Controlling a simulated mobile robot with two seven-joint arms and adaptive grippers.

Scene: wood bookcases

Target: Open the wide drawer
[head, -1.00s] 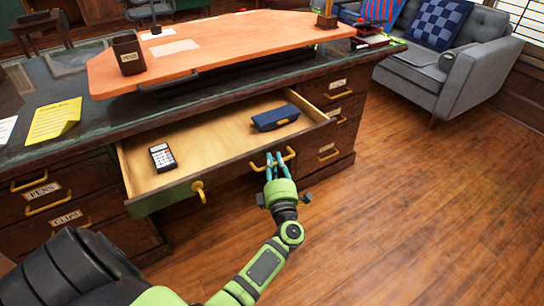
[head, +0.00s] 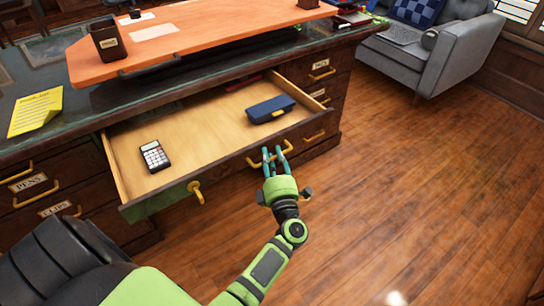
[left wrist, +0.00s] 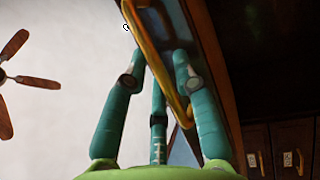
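The wide drawer (head: 205,120) of the dark wooden desk stands pulled out in the head view, its pale wood inside showing. It holds a calculator (head: 155,156) at the left and a dark blue case (head: 271,109) at the right. Its front has two yellow handles; the left one (head: 196,191) is free. My left gripper (head: 273,156) has its teal fingers around the right handle (head: 255,163). In the left wrist view this handle (left wrist: 148,48) passes between the converging fingers. The exact contact at the fingertips is partly hidden. My right gripper is not in view.
Smaller labelled drawers flank the wide one, at the left (head: 35,190) and right (head: 322,75). An orange raised top (head: 200,40) stands on the desk with a pen cup (head: 108,40). The wooden floor (head: 420,180) at the right is clear up to a grey sofa (head: 440,60).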

